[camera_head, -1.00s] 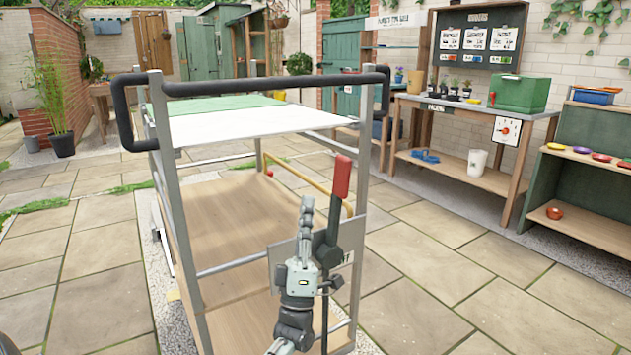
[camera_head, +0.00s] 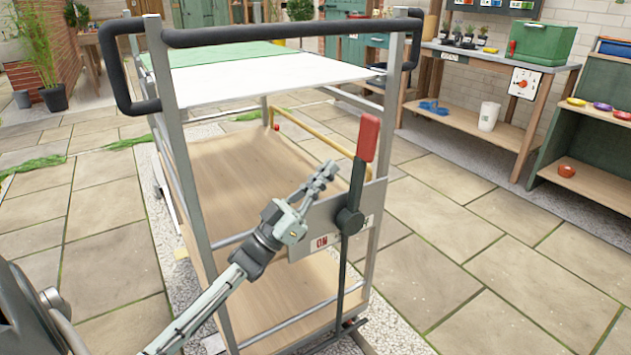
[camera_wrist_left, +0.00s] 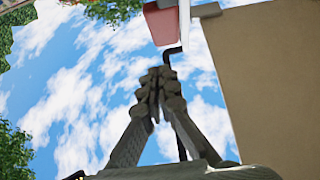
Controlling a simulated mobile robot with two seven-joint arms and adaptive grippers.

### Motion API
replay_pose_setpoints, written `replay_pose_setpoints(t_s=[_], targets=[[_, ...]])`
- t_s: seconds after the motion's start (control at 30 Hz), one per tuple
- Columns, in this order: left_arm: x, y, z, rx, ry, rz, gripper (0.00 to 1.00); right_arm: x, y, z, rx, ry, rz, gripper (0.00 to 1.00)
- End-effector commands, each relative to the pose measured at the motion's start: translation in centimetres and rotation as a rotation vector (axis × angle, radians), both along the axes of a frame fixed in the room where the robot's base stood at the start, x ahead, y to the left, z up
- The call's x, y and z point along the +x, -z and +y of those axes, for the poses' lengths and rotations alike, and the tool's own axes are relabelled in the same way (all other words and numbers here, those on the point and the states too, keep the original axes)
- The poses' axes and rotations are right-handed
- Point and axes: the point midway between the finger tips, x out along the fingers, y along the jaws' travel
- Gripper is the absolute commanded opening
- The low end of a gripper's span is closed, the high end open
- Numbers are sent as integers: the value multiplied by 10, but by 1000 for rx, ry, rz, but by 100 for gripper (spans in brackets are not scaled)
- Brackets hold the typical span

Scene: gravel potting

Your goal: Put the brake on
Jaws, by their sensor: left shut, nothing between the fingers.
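The brake lever has a red grip (camera_head: 367,138) on a dark bar that leans slightly right, at the right side of the trolley (camera_head: 240,185). It passes in front of a grey plate (camera_head: 303,240) with red letters "ON" at its left. The lever stands right of these letters; another label at the right is partly hidden. My left gripper (camera_head: 325,174) is shut and empty, just left of the lever and below the red grip. In the left wrist view, the closed fingertips (camera_wrist_left: 161,78) are below the red grip (camera_wrist_left: 163,24). Contact is unclear. My right gripper is out of view.
The trolley's black-ended push handle (camera_head: 290,36) spans above my left arm. A workbench (camera_head: 470,125) with a green box (camera_head: 543,42) stands at the back right. The paving right of the trolley is clear.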

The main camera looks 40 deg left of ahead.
Motion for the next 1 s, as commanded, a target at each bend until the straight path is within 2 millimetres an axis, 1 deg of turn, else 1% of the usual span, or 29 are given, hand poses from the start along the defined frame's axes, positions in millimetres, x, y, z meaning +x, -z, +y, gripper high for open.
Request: replay_pose_setpoints(t_s=[0.03, 0.2, 0.23, 0.4, 0.6, 0.87, 1.0], targets=[[9, -11, -4, -3, 1, -4, 0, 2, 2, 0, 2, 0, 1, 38], [34, -32, -14, -2, 0, -2, 0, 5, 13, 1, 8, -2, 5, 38], [39, -28, -15, -5, 0, 0, 0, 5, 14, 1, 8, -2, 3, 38], [59, -25, -24, -5, 0, 0, 0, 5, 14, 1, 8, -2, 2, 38], [68, -24, -28, -1, 0, 1, 0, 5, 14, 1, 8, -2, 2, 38], [68, -23, -28, -2, 0, 1, 0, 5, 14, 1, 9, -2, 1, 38], [70, -25, -29, 1, 0, 9, 0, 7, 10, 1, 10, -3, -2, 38]])
